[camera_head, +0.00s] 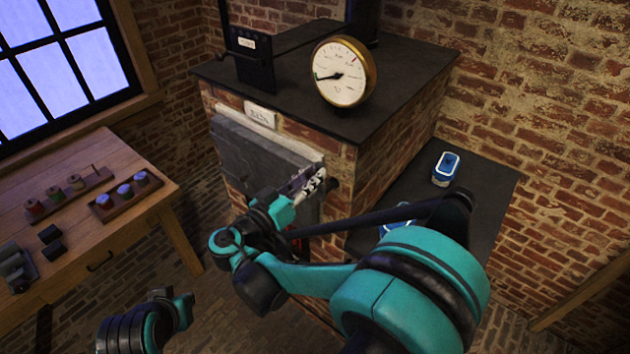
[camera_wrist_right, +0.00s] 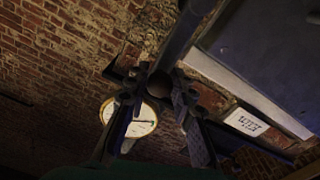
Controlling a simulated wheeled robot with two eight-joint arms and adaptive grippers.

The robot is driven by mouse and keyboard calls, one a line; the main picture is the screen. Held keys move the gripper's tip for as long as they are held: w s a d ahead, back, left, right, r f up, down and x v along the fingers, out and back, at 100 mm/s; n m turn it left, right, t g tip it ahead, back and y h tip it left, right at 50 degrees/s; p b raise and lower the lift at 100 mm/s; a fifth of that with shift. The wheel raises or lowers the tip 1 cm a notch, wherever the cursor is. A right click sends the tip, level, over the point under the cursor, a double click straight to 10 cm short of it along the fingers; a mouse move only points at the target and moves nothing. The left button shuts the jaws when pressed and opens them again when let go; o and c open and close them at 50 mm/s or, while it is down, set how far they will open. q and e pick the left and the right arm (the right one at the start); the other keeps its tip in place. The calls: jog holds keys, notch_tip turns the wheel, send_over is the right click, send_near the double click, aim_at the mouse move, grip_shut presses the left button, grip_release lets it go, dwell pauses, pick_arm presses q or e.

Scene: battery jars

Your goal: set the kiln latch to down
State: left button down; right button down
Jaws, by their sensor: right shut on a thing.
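The brick kiln (camera_head: 375,165) has a grey door (camera_head: 262,160) that looks closed. My right gripper (camera_head: 312,183) is at the right edge of this door. The latch knob (camera_head: 334,184) shows dark just beyond its fingers; most of the latch is hidden by the gripper. In the right wrist view, the fingers of the right gripper (camera_wrist_right: 158,100) are shut around the dark latch bar (camera_wrist_right: 180,38) near its round end. The bar's exact setting is hard to tell. My left gripper (camera_head: 180,305) is low at the left, away from the kiln; its jaws are unclear.
A dial gauge (camera_head: 343,72) and a dark box (camera_head: 250,60) stand on the kiln top. A dark side bench (camera_head: 485,195) holds a blue and white jar (camera_head: 446,168). A wooden table (camera_head: 150,160) with trays stands at the left. Floor shows between table and kiln.

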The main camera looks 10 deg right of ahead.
jog(key=w+a+f+n+b, duration=0.1)
jog(key=w+f+n+b, duration=0.1)
jog(key=n, duration=0.2)
jog(key=w+a+f+n+b, duration=0.1)
jog(key=w+a+f+n, duration=0.1)
jog(key=n, duration=0.3)
jog(key=w+a+f+n+b, duration=0.1)
jog(key=w+f+n+b, duration=0.1)
jog(key=n, duration=0.2)
jog(key=shift+a+n+b, duration=0.3)
jog(key=shift+b, duration=0.05)
jog(key=shift+w+a+f+n+b, duration=0.15)
jog(key=shift+f+n+b, duration=0.25)
jog(key=shift+f+n, duration=0.4)
jog(key=shift+w+d+f+n+b, duration=0.1)
jog(key=shift+f+n+b, duration=0.35)
jog(key=shift+n, duration=0.55)
jog(key=shift+f, duration=0.1)
jog(key=c, duration=1.6)
grip_release()
jog(key=o, duration=0.3)
jog(key=shift+o, duration=0.2)
